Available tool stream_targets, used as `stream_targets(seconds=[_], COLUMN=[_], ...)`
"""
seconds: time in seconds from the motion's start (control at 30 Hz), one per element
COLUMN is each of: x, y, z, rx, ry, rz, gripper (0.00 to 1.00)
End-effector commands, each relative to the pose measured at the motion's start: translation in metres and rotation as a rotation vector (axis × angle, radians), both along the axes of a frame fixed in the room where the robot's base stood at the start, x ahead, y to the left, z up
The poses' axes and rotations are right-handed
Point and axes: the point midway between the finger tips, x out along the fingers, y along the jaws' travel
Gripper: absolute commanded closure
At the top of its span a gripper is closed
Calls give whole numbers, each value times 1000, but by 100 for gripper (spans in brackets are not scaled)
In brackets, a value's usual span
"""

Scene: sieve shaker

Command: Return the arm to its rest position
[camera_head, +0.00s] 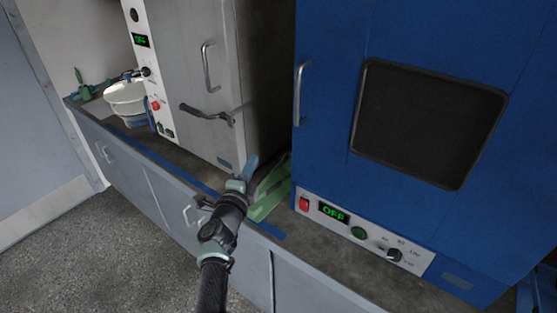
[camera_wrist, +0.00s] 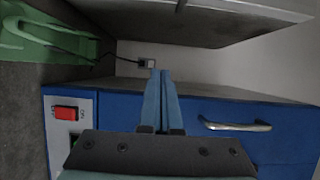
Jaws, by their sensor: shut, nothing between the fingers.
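My gripper (camera_head: 251,163) is at the end of my dark arm, over the bench edge near the gap between the grey cabinet and the blue oven in the head view. Its blue fingers are together and empty; they also show in the wrist view (camera_wrist: 160,74), pointing toward the back wall. A green object (camera_head: 268,190) is just behind and beside the gripper in the head view. It also shows at the upper left in the wrist view (camera_wrist: 45,38). Whether the gripper touches it cannot be told.
The blue oven (camera_head: 330,120) with a dark window is on the right, its display reading OFF. The grey cabinet (camera_head: 185,60) with handles is on the left. A white bowl (camera_head: 125,92) sits at the far left of the bench. Open floor (camera_head: 100,250) lies in front.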

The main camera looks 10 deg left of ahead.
Motion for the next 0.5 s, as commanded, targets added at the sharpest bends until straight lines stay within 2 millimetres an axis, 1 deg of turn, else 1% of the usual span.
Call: stream_targets(seconds=[0.03,0.1,0.27,0.33,0.37,0.43,0.47,0.5], x=[-2,-5,-6,-4,-2,3,6,9], y=[8,13,17,14,12,4,-1,-9], z=[0,0,0,7,14,38,53,75], rx=[2,2,0,-9,-18,-51,-74,-111], ry=[0,0,0,-15,-27,-75,-102,-144], rz=[3,2,2,3,4,12,16,20], gripper=[100,100,100,100,100,100,100,100])
